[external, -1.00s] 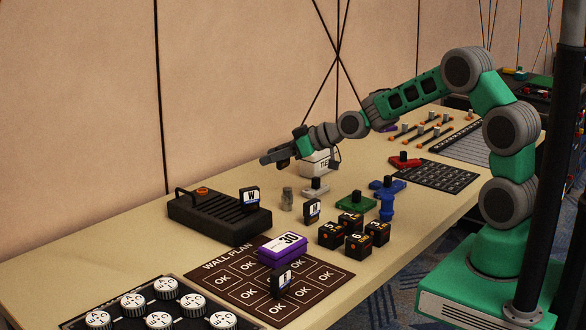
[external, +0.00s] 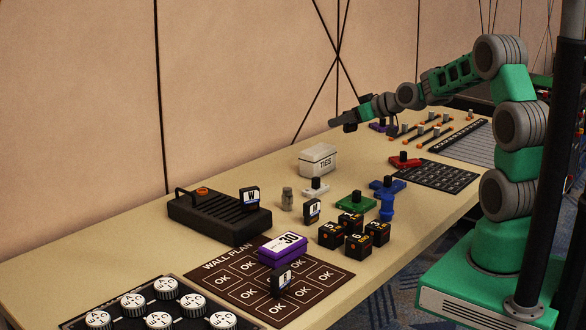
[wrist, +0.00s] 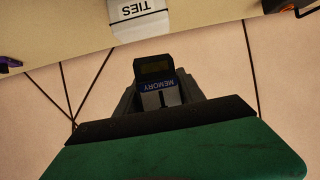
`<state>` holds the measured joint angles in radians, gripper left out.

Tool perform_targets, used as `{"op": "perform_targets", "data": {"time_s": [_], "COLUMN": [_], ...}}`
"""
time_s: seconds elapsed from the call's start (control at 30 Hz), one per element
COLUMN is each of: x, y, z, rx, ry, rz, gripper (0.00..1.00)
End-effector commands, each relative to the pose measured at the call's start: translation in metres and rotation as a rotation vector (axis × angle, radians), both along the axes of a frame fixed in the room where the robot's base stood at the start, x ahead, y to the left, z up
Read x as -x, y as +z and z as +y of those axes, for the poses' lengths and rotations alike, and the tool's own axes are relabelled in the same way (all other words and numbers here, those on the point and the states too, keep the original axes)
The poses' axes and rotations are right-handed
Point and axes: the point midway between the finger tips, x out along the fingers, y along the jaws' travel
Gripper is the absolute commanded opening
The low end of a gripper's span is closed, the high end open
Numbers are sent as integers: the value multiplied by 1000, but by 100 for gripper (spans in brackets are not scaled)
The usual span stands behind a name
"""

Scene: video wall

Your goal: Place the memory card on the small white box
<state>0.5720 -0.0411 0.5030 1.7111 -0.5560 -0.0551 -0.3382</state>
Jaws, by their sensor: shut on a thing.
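The memory card (wrist: 156,70) is a small dark piece with a blue-and-white label reading MEMORY. In the wrist view it sits between the fingers of my gripper (wrist: 158,96), which is shut on it. In the external view my gripper (external: 338,122) is raised above the back of the table, up and to the right of the small white box (external: 318,163). I cannot make out the card in that view. The box has a lid and reads TIES. It stands on the table with nothing on top, and part of it shows in the wrist view (wrist: 140,26).
A black device with a handle (external: 220,215) stands left of the box. A grey bottle (external: 287,199), a white knobbed piece (external: 316,189) and several black numbered cubes (external: 357,244) stand in front. A purple block (external: 281,250) lies on the wall plan mat (external: 230,275).

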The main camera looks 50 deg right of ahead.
Motion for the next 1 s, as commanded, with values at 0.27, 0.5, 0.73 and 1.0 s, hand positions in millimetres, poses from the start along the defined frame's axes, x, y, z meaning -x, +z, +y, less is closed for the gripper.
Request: {"op": "perform_targets", "data": {"time_s": [0.27,0.5,0.73,1.0], "x": [2,0,-2,-73], "y": [35,55,42,10], "z": [-26,7,21,5], "rx": [2,1,-2,-2], "ry": [30,170,241,242], "rz": [-2,0,2,2], "gripper": [8,8,7,7]}}
